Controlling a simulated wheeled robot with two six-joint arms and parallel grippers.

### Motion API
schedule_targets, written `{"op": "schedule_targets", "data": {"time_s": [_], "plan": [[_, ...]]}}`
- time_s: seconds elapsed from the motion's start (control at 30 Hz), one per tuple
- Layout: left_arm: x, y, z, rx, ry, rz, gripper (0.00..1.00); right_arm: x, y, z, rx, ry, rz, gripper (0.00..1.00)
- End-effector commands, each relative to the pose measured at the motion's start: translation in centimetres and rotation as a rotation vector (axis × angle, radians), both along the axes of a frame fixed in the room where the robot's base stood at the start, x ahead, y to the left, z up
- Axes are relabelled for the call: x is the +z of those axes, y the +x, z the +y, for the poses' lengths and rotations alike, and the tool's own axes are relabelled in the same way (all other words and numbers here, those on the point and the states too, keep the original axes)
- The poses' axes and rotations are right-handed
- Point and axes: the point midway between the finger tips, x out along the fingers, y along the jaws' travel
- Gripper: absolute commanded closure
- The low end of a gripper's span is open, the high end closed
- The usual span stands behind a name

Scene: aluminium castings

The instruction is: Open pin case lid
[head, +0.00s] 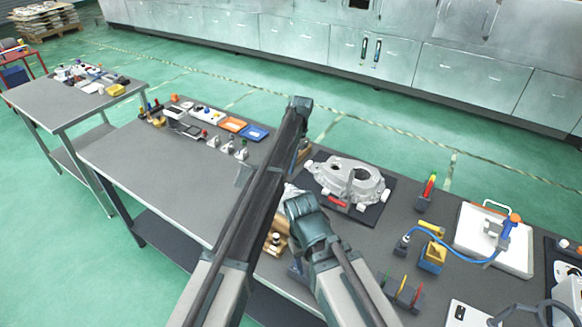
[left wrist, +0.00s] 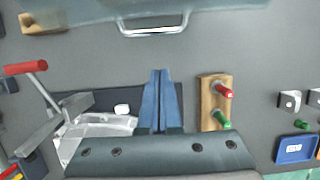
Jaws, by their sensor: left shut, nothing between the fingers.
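A blue-grey rounded part with a silver bar handle, which looks like the pin case lid (left wrist: 215,8), crosses the top of the left wrist view. Its handle (left wrist: 153,29) faces my left gripper (left wrist: 161,72). The lid looks down flat, though most of it is out of frame. My left gripper is shut and empty, its fingers pointing toward the handle and apart from it. In the head view my arm hides most of this area; a small grey corner (head: 242,175), perhaps of the case, shows beside it.
A wooden block (left wrist: 208,95) with red and green pins stands close beside my left fingers. On the other side are the casting (head: 345,178) and a red-handled clamp (left wrist: 28,68). A blue tray (head: 254,133) lies farther off.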

Motion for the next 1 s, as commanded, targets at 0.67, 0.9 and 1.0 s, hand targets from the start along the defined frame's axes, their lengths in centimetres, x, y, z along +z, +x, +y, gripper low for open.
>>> {"op": "schedule_targets", "data": {"time_s": [0.67,0.9,1.0], "plan": [[-5.1,-2.4,1.6,0.001,0.000,0.000,1.00,-5.1,0.0,0.0,-0.002,0.000,0.000,0.50],[-3.3,-3.5,2.3,0.000,0.000,0.000,1.00,-3.3,0.0,0.0,-0.002,0.000,0.000,0.50],[-3.1,-3.6,2.4,0.000,0.000,0.000,1.00,-3.1,0.0,0.0,-0.001,0.000,0.000,0.50]]}}
